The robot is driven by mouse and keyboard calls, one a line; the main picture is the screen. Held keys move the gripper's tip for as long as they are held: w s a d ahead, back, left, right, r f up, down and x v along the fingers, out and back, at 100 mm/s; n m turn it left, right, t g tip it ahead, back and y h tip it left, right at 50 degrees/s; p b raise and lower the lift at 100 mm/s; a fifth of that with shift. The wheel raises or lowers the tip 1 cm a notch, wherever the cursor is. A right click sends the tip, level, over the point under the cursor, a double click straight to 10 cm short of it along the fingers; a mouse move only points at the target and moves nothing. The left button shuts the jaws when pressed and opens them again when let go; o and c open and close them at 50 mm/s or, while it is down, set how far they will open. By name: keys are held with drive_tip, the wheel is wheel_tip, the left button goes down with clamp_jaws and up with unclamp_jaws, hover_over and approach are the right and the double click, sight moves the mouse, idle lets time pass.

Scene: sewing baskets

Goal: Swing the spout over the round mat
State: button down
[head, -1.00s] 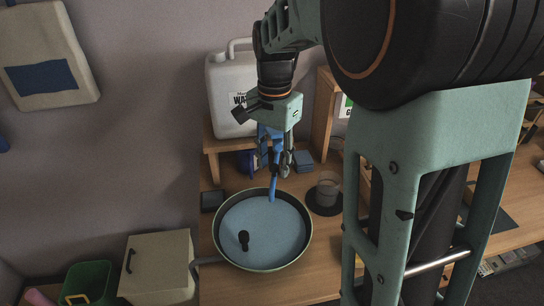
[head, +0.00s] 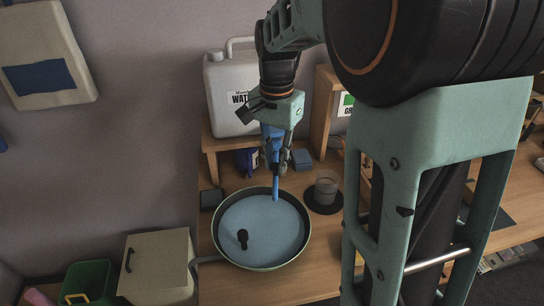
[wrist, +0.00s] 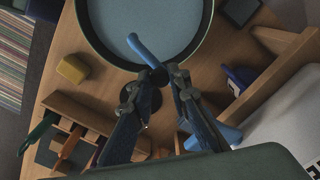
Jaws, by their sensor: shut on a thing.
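The blue spout (head: 276,187) hangs from the front of the white water container (head: 226,75). Its tip is over the far right rim of the basin, left of the round mat. The round dark mat (head: 312,206) lies on the table right of the basin, with a clear cup (head: 326,190) standing on it. My gripper (head: 279,168) is shut on the spout below the container; its fingers partly hide the spout. In the wrist view the spout (wrist: 146,50) projects beyond my fingertips (wrist: 158,80) toward the basin.
A round dark-rimmed basin (head: 222,246) with a blue inside and a small black object (head: 242,238) stands in front. The container sits on a wooden stand (head: 210,148). A small blue-grey block (head: 302,159) is behind the mat. A yellow block (wrist: 72,68) shows in the wrist view.

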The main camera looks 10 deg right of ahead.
drive_tip(key=w+d+n+p, duration=0.5)
drive_tip(key=d+n, duration=0.6)
drive_tip(key=n, duration=0.5)
drive_tip(key=shift+w+n+p, duration=0.3)
drive_tip(key=shift+w+p, duration=0.05)
drive_tip(key=shift+w, duration=0.25)
drive_tip(key=c, duration=1.8)
unclamp_jaws()
drive_tip(key=shift+r, duration=0.1)
wheel_tip(320, 180, up, 12)
drive_tip(key=shift+f, duration=0.1)
